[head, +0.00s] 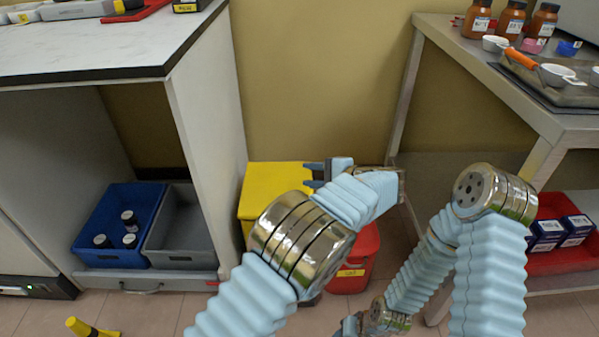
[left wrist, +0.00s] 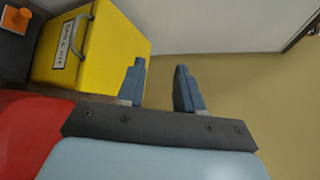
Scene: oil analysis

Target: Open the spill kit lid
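The spill kit is a yellow box (head: 265,187) on the floor against the wall, partly hidden by my left arm. In the left wrist view the yellow box (left wrist: 115,58) shows a grey handle and a blurred white label; no open gap shows at its lid. My left gripper (head: 316,175) is at the box's right side in the head view. In the left wrist view its two blue fingers (left wrist: 160,88) are apart with nothing between them, the left one overlapping the box's edge in the picture. My right gripper (head: 349,325) is low at the bottom edge, mostly cut off.
A red bin (head: 352,272) stands just right of the yellow box. A white bench with blue (head: 108,215) and grey (head: 180,232) crates below is at left. A metal table (head: 480,60) is at right.

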